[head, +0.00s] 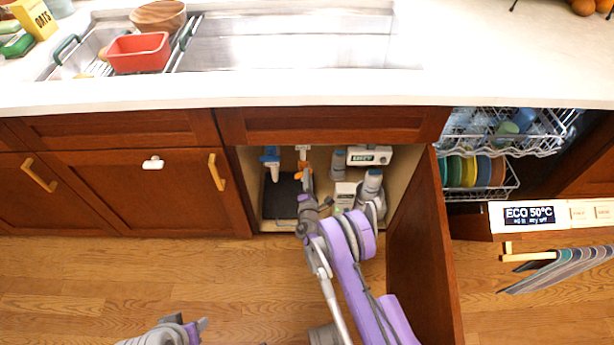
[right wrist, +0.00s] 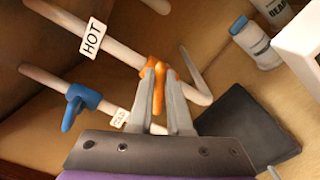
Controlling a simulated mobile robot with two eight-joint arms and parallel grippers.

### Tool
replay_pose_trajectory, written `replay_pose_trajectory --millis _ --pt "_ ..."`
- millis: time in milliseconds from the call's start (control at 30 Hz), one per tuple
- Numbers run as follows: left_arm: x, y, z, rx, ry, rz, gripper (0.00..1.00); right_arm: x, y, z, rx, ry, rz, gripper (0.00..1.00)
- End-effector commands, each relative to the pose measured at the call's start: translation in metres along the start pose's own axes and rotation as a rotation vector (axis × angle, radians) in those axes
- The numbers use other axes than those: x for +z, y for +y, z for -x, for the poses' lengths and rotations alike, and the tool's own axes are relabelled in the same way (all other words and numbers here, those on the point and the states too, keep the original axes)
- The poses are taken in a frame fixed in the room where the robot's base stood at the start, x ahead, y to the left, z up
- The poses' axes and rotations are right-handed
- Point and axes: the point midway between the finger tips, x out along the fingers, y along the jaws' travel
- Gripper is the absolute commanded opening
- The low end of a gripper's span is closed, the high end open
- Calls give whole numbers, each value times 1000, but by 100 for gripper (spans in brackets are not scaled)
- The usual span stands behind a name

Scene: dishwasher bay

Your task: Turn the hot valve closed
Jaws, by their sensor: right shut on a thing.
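The hot valve has an orange handle (right wrist: 158,88) on a pale pipe with a HOT label (right wrist: 92,38). In the head view the orange handle (head: 303,173) is inside the open cabinet under the sink. My right gripper (right wrist: 160,95) is shut on the orange handle, one grey finger on each side of it. In the head view my right gripper (head: 306,186) reaches into the cabinet, partly hidden by its own wrist. The blue valve (right wrist: 78,105) is on a parallel pipe and also shows in the head view (head: 270,160). My left gripper (head: 198,326) is low in the head view, away from the cabinet.
A dark mat (right wrist: 245,130) lies on the cabinet floor. Bottles (head: 338,160) and a white box (head: 368,155) stand to the right. The open cabinet door (head: 422,240) is close beside my right arm. The loaded dishwasher rack (head: 500,130) is farther right.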

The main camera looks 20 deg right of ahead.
Motion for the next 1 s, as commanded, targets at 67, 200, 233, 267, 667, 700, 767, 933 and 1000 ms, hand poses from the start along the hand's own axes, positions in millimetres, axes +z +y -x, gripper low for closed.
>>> replay_pose_trajectory --millis 67,200,233,267,667,700,767,933,1000 --pt "0 0 -1 0 0 0 50 -1 -2 0 0 2 -72 0" --pt "0 0 -1 0 0 0 50 -2 -4 0 0 3 -195 0" --pt "0 0 -2 0 0 0 50 -2 -4 0 0 3 -219 0" --pt "0 0 -2 0 0 0 50 -2 -5 0 0 3 -242 0" --pt "0 0 -2 0 0 0 50 -3 -8 0 -1 3 -459 0" --pt "0 0 -2 0 0 0 50 -3 -8 0 -1 3 -471 0" --pt "0 0 -2 0 0 0 50 -3 -8 0 -1 3 -484 0" --pt "0 0 -2 0 -1 0 50 -4 -8 0 -1 3 -505 0" --pt "0 0 -2 0 -1 0 50 -4 -8 0 -1 3 -508 0"
